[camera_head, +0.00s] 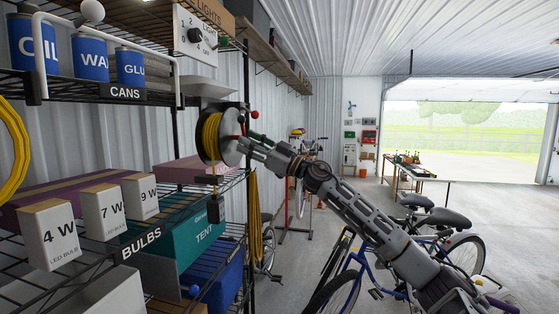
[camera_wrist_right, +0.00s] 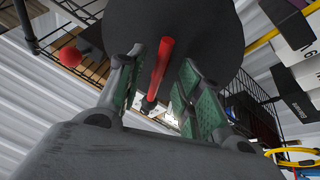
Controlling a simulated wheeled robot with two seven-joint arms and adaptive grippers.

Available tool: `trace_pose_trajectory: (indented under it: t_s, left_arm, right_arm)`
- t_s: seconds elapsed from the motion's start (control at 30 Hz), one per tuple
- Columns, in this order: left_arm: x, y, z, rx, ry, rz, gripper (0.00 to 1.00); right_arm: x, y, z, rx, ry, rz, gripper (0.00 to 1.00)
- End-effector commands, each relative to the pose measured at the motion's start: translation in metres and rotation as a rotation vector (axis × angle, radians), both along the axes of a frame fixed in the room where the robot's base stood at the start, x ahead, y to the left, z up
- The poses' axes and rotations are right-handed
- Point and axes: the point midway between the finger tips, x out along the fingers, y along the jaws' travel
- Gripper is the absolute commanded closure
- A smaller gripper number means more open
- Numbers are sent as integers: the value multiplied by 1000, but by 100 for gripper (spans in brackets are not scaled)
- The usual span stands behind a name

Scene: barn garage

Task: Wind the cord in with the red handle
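A cord reel with yellow cord (camera_head: 209,138) wound on it hangs beside the shelf rack in the head view. Its grey side disc (camera_head: 232,150) faces my right arm. My right gripper (camera_head: 246,143) is at this disc. In the right wrist view the red handle (camera_wrist_right: 161,68) stands out from the dark disc (camera_wrist_right: 200,28). It lies between the two green-padded fingers of my right gripper (camera_wrist_right: 155,88), which are apart with gaps beside the handle. A red ball knob (camera_wrist_right: 70,56) shows to the left; it also shows in the head view (camera_head: 254,114). My left gripper is out of view.
Shelves with cans (camera_head: 88,58), bulb boxes (camera_head: 50,235) and a teal tent box (camera_head: 190,240) stand close on the left. Bicycles (camera_head: 345,285) stand below and beyond my right arm. The floor on the right is open towards the garage door.

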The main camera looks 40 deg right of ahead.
Motion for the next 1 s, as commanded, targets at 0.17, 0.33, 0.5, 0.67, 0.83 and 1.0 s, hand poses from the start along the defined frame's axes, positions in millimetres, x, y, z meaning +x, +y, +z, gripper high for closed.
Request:
trace_pose_trajectory:
  t_s: [0.17,0.33,0.5,0.67,0.83,1.0]
  left_arm:
    - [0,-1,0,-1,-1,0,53]
    - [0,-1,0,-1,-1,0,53]
    - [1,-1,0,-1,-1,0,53]
    - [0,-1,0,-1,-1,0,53]
    - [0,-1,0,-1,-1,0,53]
    - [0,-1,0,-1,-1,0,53]
  right_arm:
    - [-5,-3,-4,2,3,1,64]
    - [-10,-6,-7,0,3,1,64]
    - [-15,-9,-8,0,2,1,64]
    - [-19,-11,-11,0,3,1,64]
    - [-24,-14,-14,0,3,2,64]
    - [-28,-17,-16,1,3,2,64]
